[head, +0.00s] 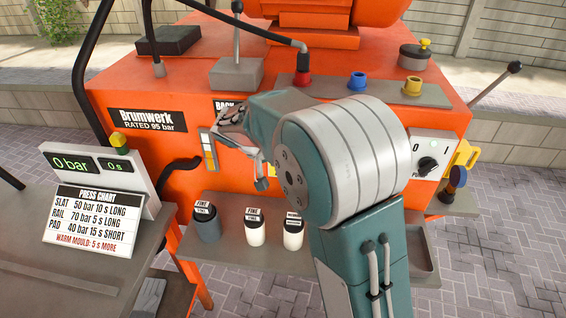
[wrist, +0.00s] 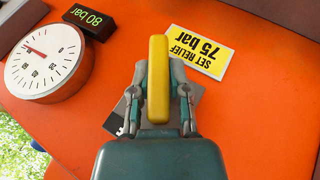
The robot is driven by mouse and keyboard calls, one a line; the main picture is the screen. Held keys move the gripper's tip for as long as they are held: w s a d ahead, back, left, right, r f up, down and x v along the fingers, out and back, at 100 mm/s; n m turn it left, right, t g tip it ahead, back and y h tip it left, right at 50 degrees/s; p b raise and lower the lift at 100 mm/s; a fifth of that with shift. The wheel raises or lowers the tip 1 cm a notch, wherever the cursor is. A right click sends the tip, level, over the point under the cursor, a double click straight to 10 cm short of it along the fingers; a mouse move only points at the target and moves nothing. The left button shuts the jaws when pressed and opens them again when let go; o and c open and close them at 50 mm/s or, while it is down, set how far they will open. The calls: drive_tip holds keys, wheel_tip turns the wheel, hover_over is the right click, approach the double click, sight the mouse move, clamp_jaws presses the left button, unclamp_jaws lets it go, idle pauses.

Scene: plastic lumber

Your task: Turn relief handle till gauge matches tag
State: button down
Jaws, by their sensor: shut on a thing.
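The yellow relief handle (wrist: 158,82) stands lengthwise in the picture between the fingers of my gripper (wrist: 158,90) in the wrist view, and the gripper is shut on it. A yellow tag (wrist: 203,50), seen upside down, reads "SET RELIEF 75 bar". The round white gauge (wrist: 45,62) has a red needle pointing up and left; its exact reading is too small to tell. In the head view my gripper (head: 246,150) is at the orange press front, and my arm hides the handle and gauge.
The orange press (head: 160,95) fills the middle. Several labelled pots (head: 255,228) stand on the shelf below my arm. At left are a 0 bar readout (head: 75,164) and a press chart (head: 97,220). A switch box (head: 430,160) is at right.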

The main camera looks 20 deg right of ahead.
drive_tip(key=n+g+h, duration=0.1)
drive_tip(key=h, duration=0.3)
drive_tip(key=shift+a+f, duration=0.1)
drive_tip(key=shift+n+g+h, duration=0.4)
drive_tip(key=shift+n+h, duration=0.2)
drive_tip(key=shift+h, duration=1.2)
drive_tip(key=c, duration=0.6)
unclamp_jaws()
drive_tip(key=shift+w+a, duration=0.1)
drive_tip(key=shift+a, duration=0.05)
drive_tip(key=v, duration=1.2)
drive_tip(key=shift+f, duration=0.2)
